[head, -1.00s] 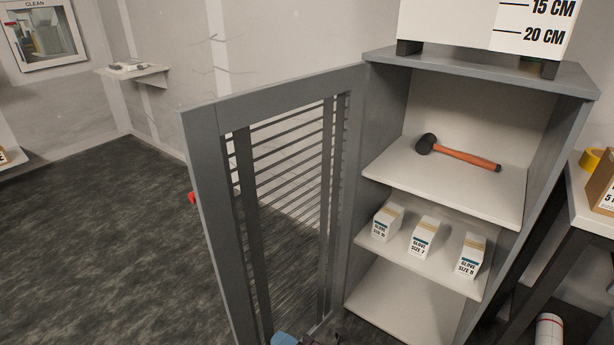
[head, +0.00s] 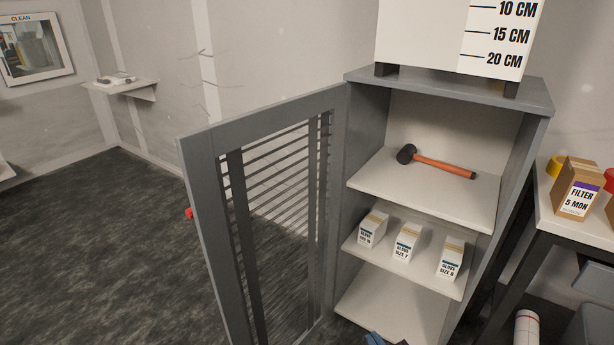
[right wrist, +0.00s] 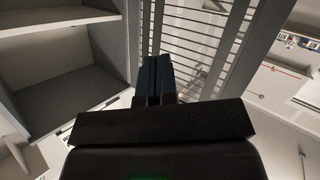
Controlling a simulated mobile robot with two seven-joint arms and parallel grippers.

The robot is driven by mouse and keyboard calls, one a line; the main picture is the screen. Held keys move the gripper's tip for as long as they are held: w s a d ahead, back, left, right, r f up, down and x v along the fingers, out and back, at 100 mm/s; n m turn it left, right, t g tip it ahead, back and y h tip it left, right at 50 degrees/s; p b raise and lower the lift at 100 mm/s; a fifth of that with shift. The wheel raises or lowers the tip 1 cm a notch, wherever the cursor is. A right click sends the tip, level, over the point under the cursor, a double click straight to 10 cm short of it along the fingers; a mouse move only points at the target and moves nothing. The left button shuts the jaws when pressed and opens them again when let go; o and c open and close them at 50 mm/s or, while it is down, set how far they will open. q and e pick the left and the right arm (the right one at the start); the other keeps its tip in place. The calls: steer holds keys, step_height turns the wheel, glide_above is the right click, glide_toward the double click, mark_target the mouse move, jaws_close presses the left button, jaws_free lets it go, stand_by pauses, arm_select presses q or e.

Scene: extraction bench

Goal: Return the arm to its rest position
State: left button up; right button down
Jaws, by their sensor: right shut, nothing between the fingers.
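My right gripper (head: 376,339) just enters the bottom edge of the head view, where only its blue tips show, in front of the cabinet's lowest shelf. In the right wrist view its two dark blue fingers (right wrist: 154,79) are together with nothing between them. The grey cabinet (head: 448,88) stands open in the head view. Its slatted door (head: 200,200) is swung out to the left. In the right wrist view the slatted door (right wrist: 262,45) is beyond and to the right of the fingers, and the cabinet shelves (right wrist: 60,22) are at left. My left gripper is not in view.
A hammer (head: 440,164) lies on the upper shelf. Glove boxes (head: 407,243) stand on the middle shelf. A box marked in centimetres (head: 430,35) sits on top. A side table at right holds a filter box (head: 577,188). Open dark floor (head: 90,250) lies left of the door.

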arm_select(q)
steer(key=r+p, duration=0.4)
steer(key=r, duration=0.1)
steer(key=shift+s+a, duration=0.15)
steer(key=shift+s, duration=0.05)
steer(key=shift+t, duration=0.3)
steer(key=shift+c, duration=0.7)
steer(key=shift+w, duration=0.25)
arm_select(e)
steer(key=s+d+f+m+g+h, duration=0.1)
steer(key=s+d+m+h, duration=0.1)
steer(key=s+d, duration=0.5)
steer(key=s+d+f+m+g+h, duration=0.1)
steer(key=s+d, duration=0.5)
steer(key=s, duration=0.8)
steer(key=m+g+h, duration=0.1)
steer(key=m, duration=0.1)
steer(key=shift+s+d+f+m, duration=0.15)
steer(key=shift+d+f+m, duration=0.05)
steer(key=shift+d+m, duration=0.15)
